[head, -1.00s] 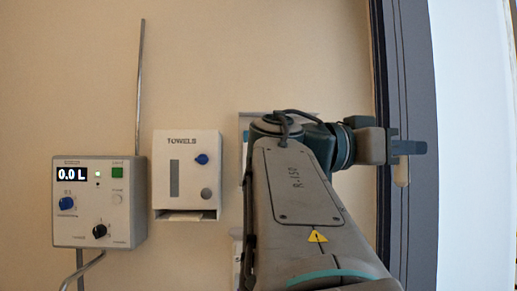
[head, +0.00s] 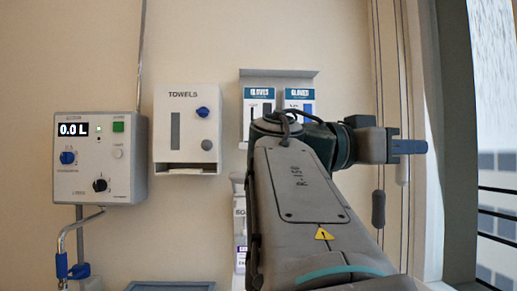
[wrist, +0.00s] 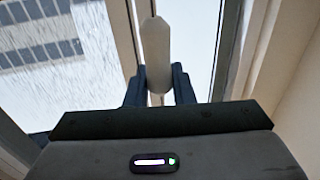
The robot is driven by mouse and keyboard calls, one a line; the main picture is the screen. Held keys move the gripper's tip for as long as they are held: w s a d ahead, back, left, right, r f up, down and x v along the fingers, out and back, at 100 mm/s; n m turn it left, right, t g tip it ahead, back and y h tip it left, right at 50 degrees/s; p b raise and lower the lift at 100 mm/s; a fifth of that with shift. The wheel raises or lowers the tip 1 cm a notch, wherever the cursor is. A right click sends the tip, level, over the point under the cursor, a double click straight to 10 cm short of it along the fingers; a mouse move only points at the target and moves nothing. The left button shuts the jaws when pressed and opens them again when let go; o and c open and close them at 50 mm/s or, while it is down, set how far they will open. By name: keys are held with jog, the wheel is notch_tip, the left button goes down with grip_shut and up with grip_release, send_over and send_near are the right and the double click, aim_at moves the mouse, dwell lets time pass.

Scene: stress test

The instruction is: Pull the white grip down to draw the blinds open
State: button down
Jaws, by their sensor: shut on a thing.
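The white grip (head: 402,172) is a pale, elongated piece by the window frame at the right of the head view. My gripper (head: 408,147) is shut on it, and its lower end shows below the jaws. In the wrist view the white grip (wrist: 155,45) stands out between the two dark fingers of my gripper (wrist: 158,82). A thin cord seems to run up from it. The window (head: 495,120) shows a bright pane with a building and dark rails outside. The blind itself is hard to make out.
A dark grey grip (head: 378,208) hangs on a cord just left of the white one. A towel dispenser (head: 187,130), a glove-box holder (head: 279,74) and a control box reading 0.0 L (head: 100,158) are on the wall to the left. A blue-grey tray edge (head: 170,286) shows below.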

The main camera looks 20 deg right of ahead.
jog(key=c, duration=1.3)
grip_release()
jog(key=a, duration=0.9)
jog(key=w+a, duration=0.1)
jog(key=a, duration=0.3)
jog(key=shift+a+p, duration=0.4)
